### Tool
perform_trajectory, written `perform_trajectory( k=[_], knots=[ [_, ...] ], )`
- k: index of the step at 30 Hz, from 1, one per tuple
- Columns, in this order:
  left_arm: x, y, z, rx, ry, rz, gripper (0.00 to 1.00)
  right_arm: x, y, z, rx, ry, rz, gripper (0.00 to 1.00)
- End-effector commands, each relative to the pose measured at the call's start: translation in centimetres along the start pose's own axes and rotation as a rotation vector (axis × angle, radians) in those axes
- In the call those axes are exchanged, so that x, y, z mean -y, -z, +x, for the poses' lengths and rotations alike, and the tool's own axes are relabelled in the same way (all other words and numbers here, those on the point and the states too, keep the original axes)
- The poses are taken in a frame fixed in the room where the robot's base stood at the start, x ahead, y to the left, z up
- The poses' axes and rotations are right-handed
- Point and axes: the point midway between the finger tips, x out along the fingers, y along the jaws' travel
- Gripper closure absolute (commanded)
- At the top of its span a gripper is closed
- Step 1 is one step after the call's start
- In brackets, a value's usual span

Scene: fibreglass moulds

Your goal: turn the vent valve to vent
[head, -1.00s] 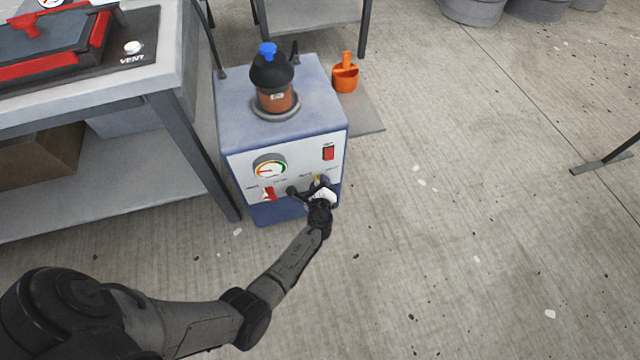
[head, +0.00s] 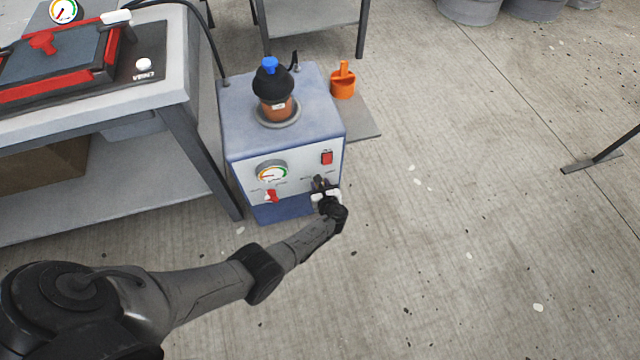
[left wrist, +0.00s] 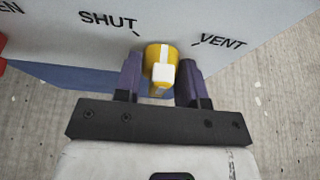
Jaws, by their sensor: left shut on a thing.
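The vent valve (left wrist: 158,58) is a yellow knob with a white bar, on the front of the blue-grey pump unit (head: 232,125). In the left wrist view it sits between the labels SHUT, up to its left, and VENT, up to its right. My left gripper (left wrist: 160,88) is shut on it, one dark purple finger on each side. In the head view my left gripper (head: 320,184) is at the lower right of the unit's front and hides the valve. I cannot tell the exact pointing of the bar. My right gripper is not in view.
The unit's front also has a gauge (head: 271,173), a red lever (head: 271,195) and a red switch (head: 327,158). A jar with a blue-knobbed dark top (head: 272,84) stands on it. A workbench (head: 180,85) is close on the left. Open floor lies to the right.

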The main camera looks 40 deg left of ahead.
Motion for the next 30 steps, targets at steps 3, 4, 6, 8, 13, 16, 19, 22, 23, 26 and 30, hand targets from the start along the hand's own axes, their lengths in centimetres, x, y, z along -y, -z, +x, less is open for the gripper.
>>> perform_trajectory(
  k=[3, 4, 6, 8, 13, 16, 19, 22, 23, 26, 30],
  knots=[
    [0.2, -0.1, 0.1, 0.002, -0.042, 0.104, 0.87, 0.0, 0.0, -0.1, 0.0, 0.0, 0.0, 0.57],
    [0.1, -0.1, 0.1, 0.002, -0.055, 0.131, 0.87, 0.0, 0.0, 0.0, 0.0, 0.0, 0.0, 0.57],
    [0.2, 0.0, 0.1, 0.002, -0.08, 0.192, 0.87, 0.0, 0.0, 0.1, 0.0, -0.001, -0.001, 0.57],
    [0.2, 0.0, 0.1, 0.003, -0.102, 0.245, 0.87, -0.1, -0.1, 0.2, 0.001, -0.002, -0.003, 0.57],
    [0.3, 0.1, 0.2, 0.002, -0.161, 0.387, 0.87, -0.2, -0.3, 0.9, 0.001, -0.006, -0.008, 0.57],
    [0.4, 0.2, 0.2, 0.002, -0.192, 0.464, 0.87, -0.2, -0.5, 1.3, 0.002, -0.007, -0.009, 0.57],
    [0.4, 0.2, 0.2, 0.002, -0.221, 0.532, 0.87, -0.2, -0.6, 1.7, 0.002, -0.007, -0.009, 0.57],
    [0.5, 0.3, 0.2, 0.002, -0.245, 0.592, 0.87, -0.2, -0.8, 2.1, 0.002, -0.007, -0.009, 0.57],
    [0.5, 0.2, 0.2, 0.001, -0.252, 0.607, 0.87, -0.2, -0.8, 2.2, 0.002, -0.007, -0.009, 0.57],
    [0.5, 0.2, 0.1, 0.002, -0.271, 0.655, 0.87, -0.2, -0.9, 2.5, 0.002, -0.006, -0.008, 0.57],
    [0.5, 0.2, 0.1, 0.001, -0.292, 0.703, 0.87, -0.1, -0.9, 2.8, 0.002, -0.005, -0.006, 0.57]
  ],
)
